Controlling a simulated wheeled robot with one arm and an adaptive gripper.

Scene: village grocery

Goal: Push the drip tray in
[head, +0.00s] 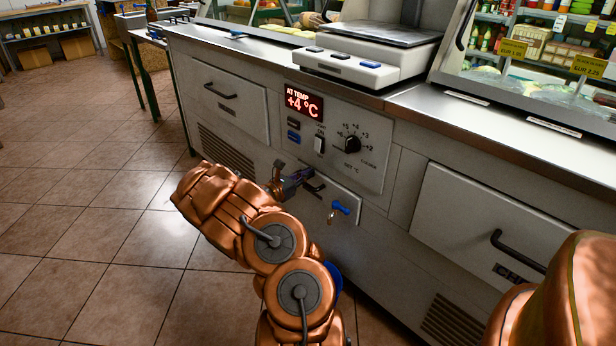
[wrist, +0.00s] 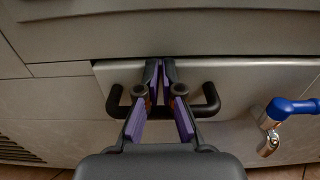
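The drip tray (head: 345,200) has a flat grey front low on the counter, under the control panel. Its front fills the middle of the wrist view (wrist: 245,85). A black bar handle (wrist: 209,100) runs across it. My gripper (head: 307,174) is at the handle. In the wrist view, my gripper (wrist: 160,65) has its purple-padded fingertips nearly together, over the handle's middle and close to the tray front. Nothing is seen between the tips. The fingers hide the middle of the handle. I cannot tell whether the tips touch the front or how far the tray stands out.
A blue-handled tap (head: 341,209) is right of the handle and also shows in the wrist view (wrist: 290,110). The control panel (head: 340,140) reads +4 °C. Drawers (head: 228,98) flank it, and a scale (head: 365,60) stands on the counter. The tiled floor at left is clear.

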